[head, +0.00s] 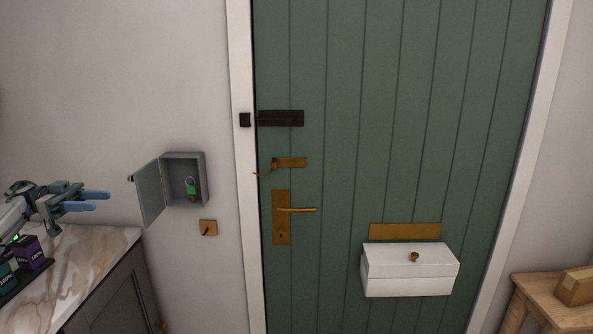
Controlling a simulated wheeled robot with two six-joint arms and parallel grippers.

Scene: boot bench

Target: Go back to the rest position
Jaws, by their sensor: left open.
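My left gripper (96,201) comes in from the left edge of the head view, with blue fingers pointing right. It is open and empty, above the marble counter (95,257). A grey key box (183,158) hangs on the wall to its right, its door (151,193) swung open to the left. A key with a green tag (191,188) hangs inside the box. My gripper is apart from the box door. My right gripper is out of the picture.
A green plank door (350,130) carries a dark bolt (281,118), a brass handle (296,210) and a white letter box (408,272). A small switch plate (208,227) is below the key box. Dark boxes (29,252) stand on the counter. A wooden stool (545,297) is at right.

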